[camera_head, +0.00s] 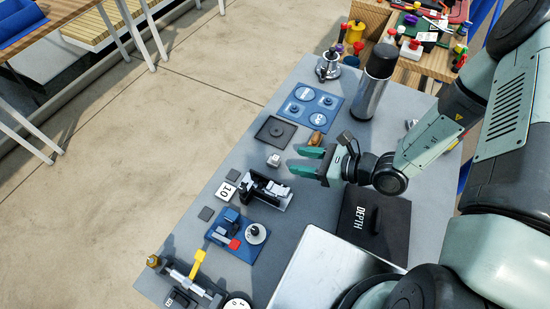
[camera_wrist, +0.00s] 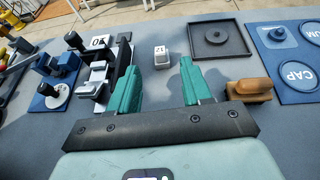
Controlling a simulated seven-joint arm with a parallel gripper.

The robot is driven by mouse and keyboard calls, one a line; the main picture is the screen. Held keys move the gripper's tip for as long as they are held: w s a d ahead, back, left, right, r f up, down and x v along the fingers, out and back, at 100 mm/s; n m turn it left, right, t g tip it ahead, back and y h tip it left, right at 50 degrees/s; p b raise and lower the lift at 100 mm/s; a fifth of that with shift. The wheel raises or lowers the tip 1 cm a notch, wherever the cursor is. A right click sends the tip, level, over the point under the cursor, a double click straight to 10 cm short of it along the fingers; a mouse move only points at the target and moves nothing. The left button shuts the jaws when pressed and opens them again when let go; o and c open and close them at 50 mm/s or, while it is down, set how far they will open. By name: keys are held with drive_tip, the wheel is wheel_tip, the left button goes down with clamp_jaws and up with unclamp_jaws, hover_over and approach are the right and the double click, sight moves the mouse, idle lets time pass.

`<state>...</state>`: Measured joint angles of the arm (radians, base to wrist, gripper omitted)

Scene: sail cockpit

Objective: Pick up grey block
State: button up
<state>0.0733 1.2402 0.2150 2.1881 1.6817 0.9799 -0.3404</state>
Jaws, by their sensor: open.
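A small light-grey block (camera_head: 274,160) with a dark marking on its face stands on the grey table top. In the wrist view the block (camera_wrist: 161,55) shows beyond and between the tips of my green fingers, apart from both. My gripper (camera_head: 294,158) is open and empty, just to the right of the block in the head view. In the wrist view the gripper's fingers (camera_wrist: 159,70) are spread to either side of the block's line, with bare table between them.
A black square tray (camera_head: 275,132) and a blue panel (camera_head: 310,108) lie behind the block. A brown wooden piece (camera_head: 316,138) lies close to my gripper. A black-and-silver fixture (camera_head: 265,190) stands in front. A tall flask (camera_head: 373,82) stands at the back right.

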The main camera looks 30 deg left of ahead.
sight(276, 158)
drive_tip(key=shift+s+a+f, duration=0.15)
drive_tip(key=shift+a+f, duration=0.1)
drive_tip(key=shift+f, duration=0.15)
drive_tip(key=x, duration=1)
drive_tip(key=shift+a, duration=0.2)
drive_tip(key=c, duration=0.9)
drive_tip(key=shift+r, duration=0.1)
